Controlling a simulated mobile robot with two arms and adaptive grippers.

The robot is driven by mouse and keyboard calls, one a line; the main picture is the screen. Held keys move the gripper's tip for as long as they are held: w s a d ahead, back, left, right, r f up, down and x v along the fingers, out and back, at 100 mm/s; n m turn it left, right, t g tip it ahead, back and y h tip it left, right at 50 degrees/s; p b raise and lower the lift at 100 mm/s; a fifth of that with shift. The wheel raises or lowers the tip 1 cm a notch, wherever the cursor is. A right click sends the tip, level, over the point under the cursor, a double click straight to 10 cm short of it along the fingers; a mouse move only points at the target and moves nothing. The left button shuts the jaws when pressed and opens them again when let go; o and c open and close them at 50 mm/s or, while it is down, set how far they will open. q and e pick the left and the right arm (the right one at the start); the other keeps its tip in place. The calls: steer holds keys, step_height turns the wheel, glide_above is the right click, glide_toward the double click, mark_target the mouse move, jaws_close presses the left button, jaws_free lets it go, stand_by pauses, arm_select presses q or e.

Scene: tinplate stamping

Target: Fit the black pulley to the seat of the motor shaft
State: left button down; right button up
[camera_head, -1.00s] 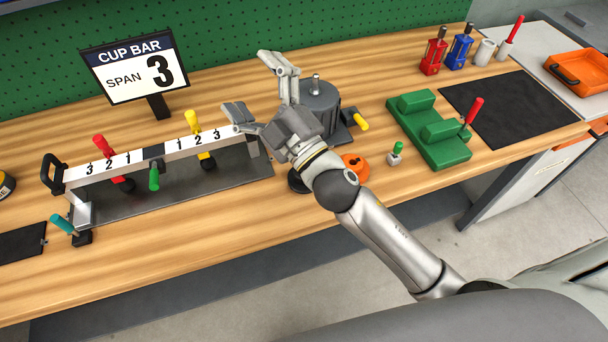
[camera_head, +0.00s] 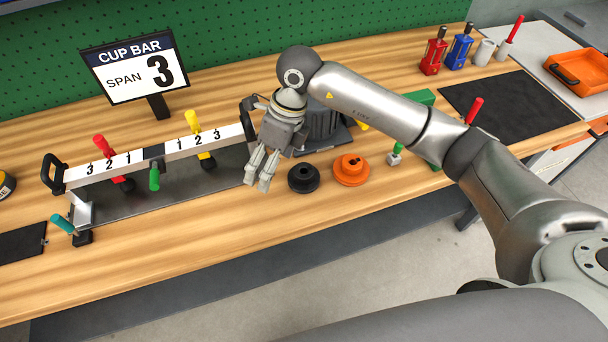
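The black pulley (camera_head: 303,178) lies flat on the wooden bench, a stepped round disc with a hole in the middle. The grey motor (camera_head: 322,122) stands behind it, largely covered by my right arm; its shaft and seat are hidden. My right gripper (camera_head: 258,184) points down just left of the black pulley, apart from it, with nothing seen in it. Its two fingers look close together from this angle, and their true gap is unclear. My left gripper is not in view.
An orange pulley (camera_head: 351,170) lies right of the black one. The cup bar (camera_head: 150,160) with coloured handles stands at left. A small green-handled block (camera_head: 395,155) and a green cradle (camera_head: 424,98) are at right. The bench front is clear.

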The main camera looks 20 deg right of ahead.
steer(key=w+d+h, duration=0.2)
steer(key=d+h, duration=0.1)
steer(key=d, duration=0.4)
steer(key=p, duration=0.1)
glide_above(304, 172)
steer(key=s, duration=0.1)
steer(key=shift+m+h, duration=0.3)
steer(key=shift+m, duration=0.1)
steer(key=f, duration=0.4)
steer(key=shift+a+f, duration=0.2)
steer(key=shift+a, duration=0.15)
steer(key=shift+s+f+p, duration=0.1)
steer(key=shift+f+p, duration=0.5)
steer(key=f+p, duration=0.1)
steer(key=f, duration=0.2)
steer(key=shift+d+f, duration=0.2)
steer(key=shift+f, duration=0.45)
steer(key=shift+w+r, duration=0.1)
steer(key=shift+w, duration=0.1)
steer(key=c, duration=1.4)
